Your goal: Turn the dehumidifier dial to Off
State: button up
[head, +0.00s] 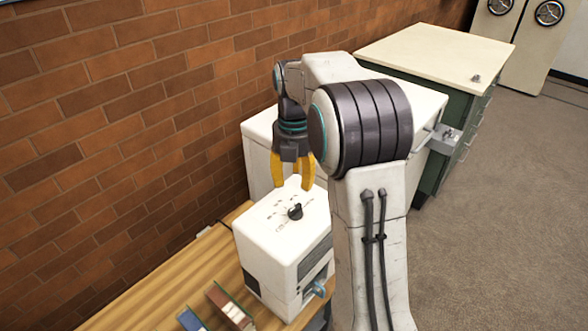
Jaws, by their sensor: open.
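The dehumidifier (262,233) is a white box standing on a wooden surface at the lower middle of the head view. Its black dial (295,211) sits on the top face with small printed marks around it, too small to read. I cannot tell which mark the dial points to. My gripper (293,188) points down with its yellow fingers spread apart, open and empty. It appears above the dehumidifier's top, over or slightly behind the dial. My own arm hides part of the dehumidifier's right side.
The wooden surface (170,285) holds small boxes or books (228,305) at the front. A brick wall (110,120) runs along the left. A white box-like unit (258,150) stands behind the dehumidifier. A green cabinet (470,125) stands further back; open carpet (500,240) lies at right.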

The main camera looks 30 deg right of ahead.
jog(key=shift+r, duration=1.1)
